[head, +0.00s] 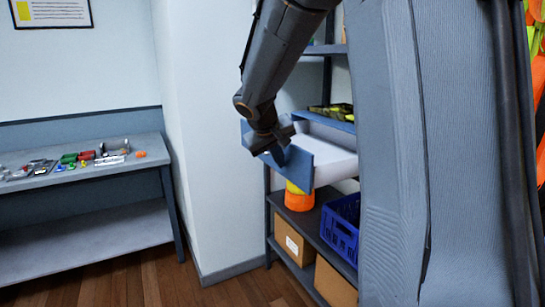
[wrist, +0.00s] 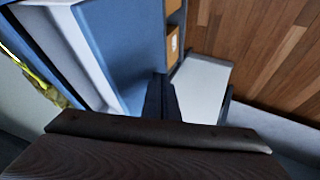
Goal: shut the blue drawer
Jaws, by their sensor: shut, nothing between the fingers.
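The blue drawer (head: 302,165) stands pulled out from the shelf rack, with its blue front and white box showing in the head view. Its blue face (wrist: 125,45) also fills the upper left of the wrist view. My gripper (head: 279,155) is at the drawer's front in the head view, overlapping its left part. In the wrist view, the dark fingers (wrist: 161,98) are together and empty, close to the lower edge of the blue face. I cannot tell whether they touch it. My arm hides part of the drawer front.
The shelf rack (head: 268,215) holds an orange-and-yellow item (head: 299,197), a blue crate (head: 341,225) and cardboard boxes (head: 293,244). A workbench (head: 95,178) with small parts stands at the left. Wooden floor (head: 240,290) is open in front. A large grey column blocks the right.

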